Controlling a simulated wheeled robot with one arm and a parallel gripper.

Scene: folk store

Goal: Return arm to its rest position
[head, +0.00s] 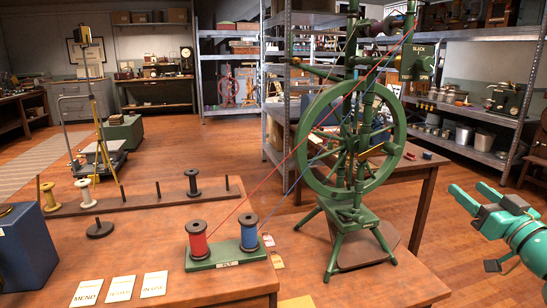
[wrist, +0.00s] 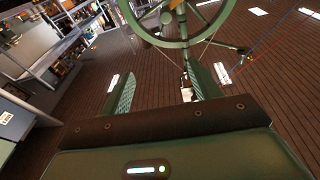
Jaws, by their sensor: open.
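My gripper (head: 469,190) is at the right of the head view. Its two teal fingers are apart and point left, toward the green spinning wheel (head: 400,140). The spinning wheel also shows at the top of the wrist view (wrist: 188,42). My gripper is clear of the wheel and the table. Most of my arm is outside the head view.
The wooden table (head: 330,284) carries the wheel, a red spool (head: 196,244) and a blue spool (head: 249,232). Red and blue threads run from them up to the wheel. Metal shelves (head: 464,106) stand behind at right. Open floor lies between table and shelves.

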